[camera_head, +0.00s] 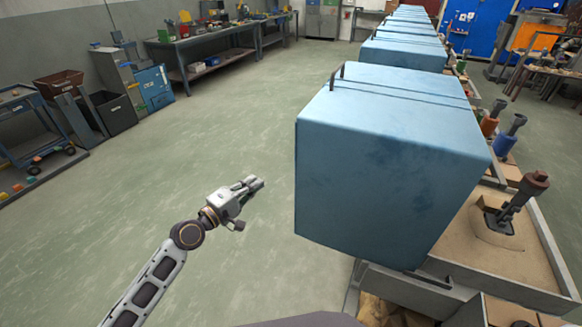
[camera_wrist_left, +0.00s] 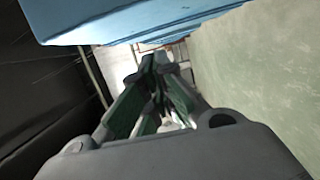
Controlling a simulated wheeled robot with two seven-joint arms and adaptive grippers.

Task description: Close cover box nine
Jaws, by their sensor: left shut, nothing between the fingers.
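A row of blue box covers runs away from me on the right of the head view. The nearest blue cover (camera_head: 385,165) is large, with a dark handle (camera_head: 337,75) on its top left edge. I cannot read any number on the covers, so I cannot tell which is nine. My left gripper (camera_head: 256,184) is shut and empty, in the open space left of the nearest cover and apart from it. In the left wrist view the shut fingers (camera_wrist_left: 160,85) show below a blue cover edge (camera_wrist_left: 130,18). My right gripper is not in view.
Sandy trays with a dark clamp-like fixture (camera_head: 512,205) lie right of the nearest cover. A workbench (camera_head: 205,45) and a blue cabinet (camera_head: 153,85) stand at the back left. A blue cart (camera_head: 30,125) stands at the far left. The floor (camera_head: 220,130) between is clear.

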